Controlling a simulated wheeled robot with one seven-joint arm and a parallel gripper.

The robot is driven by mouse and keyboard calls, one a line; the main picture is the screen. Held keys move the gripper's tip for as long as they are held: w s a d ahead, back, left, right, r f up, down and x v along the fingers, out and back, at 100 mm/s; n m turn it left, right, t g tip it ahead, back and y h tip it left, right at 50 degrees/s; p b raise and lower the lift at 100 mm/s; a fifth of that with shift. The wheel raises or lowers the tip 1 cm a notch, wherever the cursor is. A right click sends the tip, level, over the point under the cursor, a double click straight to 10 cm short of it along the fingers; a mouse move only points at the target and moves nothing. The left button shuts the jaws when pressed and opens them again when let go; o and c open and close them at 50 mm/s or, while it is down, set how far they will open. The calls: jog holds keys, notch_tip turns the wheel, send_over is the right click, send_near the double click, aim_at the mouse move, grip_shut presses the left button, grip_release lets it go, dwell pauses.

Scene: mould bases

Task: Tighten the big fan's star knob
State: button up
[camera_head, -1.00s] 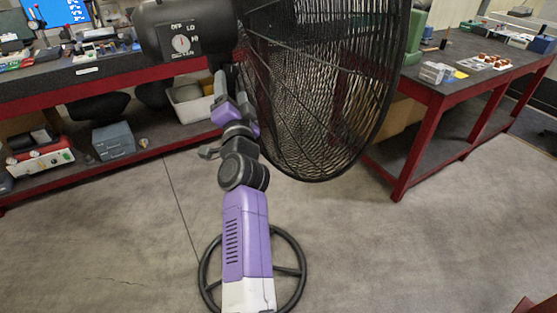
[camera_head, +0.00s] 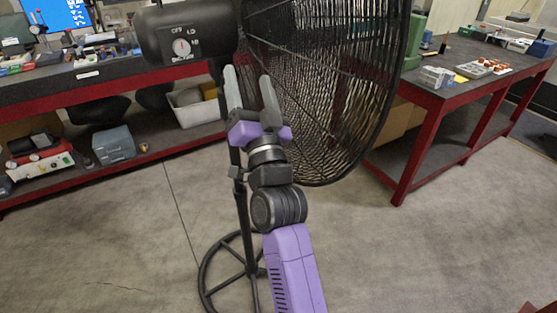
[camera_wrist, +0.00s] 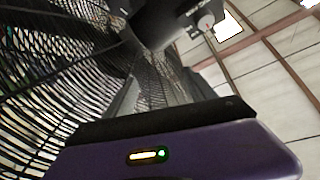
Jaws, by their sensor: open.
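The big black fan shows in the head view with its round grille (camera_head: 325,90), motor housing (camera_head: 187,32) and dial (camera_head: 181,47). Its pole (camera_head: 243,215) runs down to a ring base (camera_head: 204,272). My gripper (camera_head: 247,78) is open, fingers pointing up, just below and right of the housing and in front of the grille's left edge. Nothing shows between the fingers. I cannot make out the star knob; my gripper covers part of the upper pole. In the wrist view, the grille (camera_wrist: 45,70) fills the left and the housing (camera_wrist: 165,15) with its pale dial (camera_wrist: 206,23) is above.
A red-framed bench (camera_head: 110,75) with tools stands behind on the left, with a grey box (camera_head: 114,145) and a white bin (camera_head: 195,112) on its lower shelf. Another red-framed table (camera_head: 440,90) stands on the right. The floor around the fan base is clear.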

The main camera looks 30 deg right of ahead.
jog(key=s+f+n+y, duration=0.4)
jog(key=s+n, duration=0.1)
jog(key=s, duration=0.2)
jog(key=s+a+f+n+y, duration=0.1)
jog(key=s+f+n+y, duration=0.3)
jog(key=s+n, duration=0.2)
jog(key=shift+s+a+f+y, duration=0.3)
jog(key=shift+s, duration=0.35)
jog(key=s+f+g+h, duration=0.1)
jog(key=s+f+g, duration=0.2)
jog(key=s, duration=0.7)
jog(key=s+f+m+g+h, duration=0.1)
jog(key=s+f+g, duration=0.1)
jog(key=s+f, duration=0.6)
jog(key=s+f+m+g, duration=0.1)
jog(key=s+f+g, duration=0.2)
jog(key=s, duration=1.1)
notch_tip(320, 180, down, 3)
jog(key=shift+a+f+g+h, duration=0.2)
jog(key=shift+a+g+h, duration=0.1)
jog(key=shift+a+h, duration=0.15)
